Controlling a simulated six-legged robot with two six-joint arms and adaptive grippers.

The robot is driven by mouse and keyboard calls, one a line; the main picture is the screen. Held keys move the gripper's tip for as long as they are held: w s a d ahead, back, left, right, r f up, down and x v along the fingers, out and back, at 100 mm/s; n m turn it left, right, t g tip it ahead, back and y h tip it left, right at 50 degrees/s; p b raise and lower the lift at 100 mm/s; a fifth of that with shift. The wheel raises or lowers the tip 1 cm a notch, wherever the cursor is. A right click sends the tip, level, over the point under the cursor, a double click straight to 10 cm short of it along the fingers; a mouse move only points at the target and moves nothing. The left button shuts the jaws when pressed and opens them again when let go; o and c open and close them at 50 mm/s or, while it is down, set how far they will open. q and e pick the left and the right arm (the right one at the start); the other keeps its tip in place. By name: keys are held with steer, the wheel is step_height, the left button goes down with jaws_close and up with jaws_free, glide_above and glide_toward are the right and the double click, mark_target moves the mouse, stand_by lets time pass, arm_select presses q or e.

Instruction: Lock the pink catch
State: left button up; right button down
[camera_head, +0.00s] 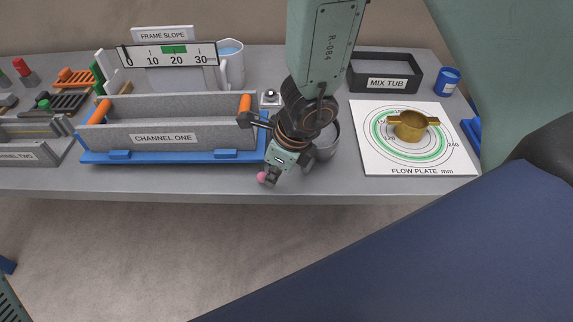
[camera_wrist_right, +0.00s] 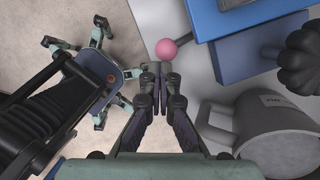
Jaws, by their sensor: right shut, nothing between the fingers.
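The pink catch shows as a pink ball (camera_head: 262,177) at the front right of the blue-based CHANNEL ONE trough (camera_head: 200,108). My right gripper (camera_head: 270,176) points down at the table's front edge, right beside the ball. In the wrist view its fingertips (camera_wrist_right: 156,70) are together and empty, just below the ball in the picture. I cannot tell whether they touch it. My left gripper is not in view.
A grey mug (camera_wrist_right: 270,135) stands close to the right of my right gripper; a dark lobed knob (camera_wrist_right: 302,62) is above it. The flow plate (camera_head: 380,160) with a brass cup (camera_head: 410,128), and the mix tub (camera_head: 400,67), lie farther right. Free space lies before the table edge.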

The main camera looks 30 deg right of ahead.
steer(key=shift+a, duration=0.1)
steer(key=shift+w, duration=0.1)
steer(key=shift+w+d+p, duration=0.5)
steer(key=shift+d+p, duration=0.1)
steer(key=shift+p, duration=0.05)
